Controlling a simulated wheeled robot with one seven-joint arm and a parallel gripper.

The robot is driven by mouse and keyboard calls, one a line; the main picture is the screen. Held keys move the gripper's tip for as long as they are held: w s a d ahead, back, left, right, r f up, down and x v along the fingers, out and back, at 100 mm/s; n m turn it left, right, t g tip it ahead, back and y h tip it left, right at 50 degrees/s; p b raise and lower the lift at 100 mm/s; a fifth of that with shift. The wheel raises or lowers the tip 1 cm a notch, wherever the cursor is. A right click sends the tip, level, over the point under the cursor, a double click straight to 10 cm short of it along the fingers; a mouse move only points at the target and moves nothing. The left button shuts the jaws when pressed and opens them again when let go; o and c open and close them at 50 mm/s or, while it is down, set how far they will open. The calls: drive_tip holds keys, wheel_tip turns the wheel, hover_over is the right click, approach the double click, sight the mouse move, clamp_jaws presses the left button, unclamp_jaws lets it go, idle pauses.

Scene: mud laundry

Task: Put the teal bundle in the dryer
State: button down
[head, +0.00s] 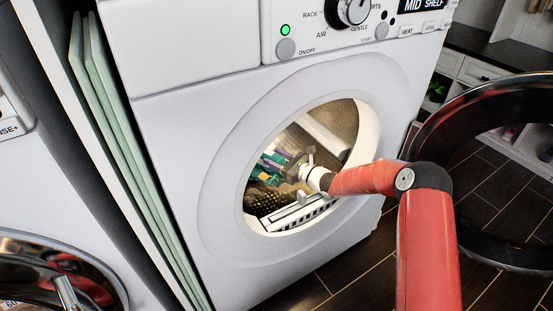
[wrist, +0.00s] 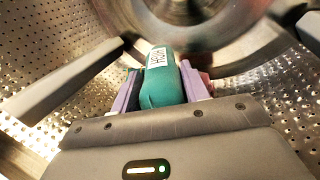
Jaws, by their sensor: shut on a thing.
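The teal bundle (wrist: 162,84), with a white label, is between the purple-padded fingers of my gripper (wrist: 163,85) in the wrist view. The fingers are shut on it. In the head view my arm reaches through the open round door of the white dryer (head: 190,110), and my gripper (head: 277,166) is inside the drum. The teal bundle (head: 270,160) shows there as a small patch, partly hidden by the gripper. Perforated metal drum walls surround the bundle in the wrist view. I cannot tell whether the bundle touches the drum.
The dryer's dark-rimmed door (head: 450,120) stands open at the right. Folded pale green panels (head: 105,110) stand in the gap left of the dryer. Another white machine (head: 45,190) is at the far left. Drum paddles (wrist: 70,80) project at both sides in the wrist view.

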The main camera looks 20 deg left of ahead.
drive_tip(key=shift+f, duration=0.2)
drive_tip(key=c, duration=0.7)
unclamp_jaws()
drive_tip(key=shift+f, duration=0.1)
drive_tip(key=shift+r, duration=0.2)
drive_tip(key=shift+r+p+v, duration=0.15)
drive_tip(key=shift+v, duration=1.1)
drive_tip(key=shift+r+p+v, duration=0.15)
drive_tip(key=shift+p+v, duration=0.05)
drive_tip(key=shift+v, duration=1.1)
drive_tip(key=shift+r+p+v, duration=0.15)
drive_tip(key=shift+r+v, duration=0.05)
drive_tip(key=shift+v, duration=1.05)
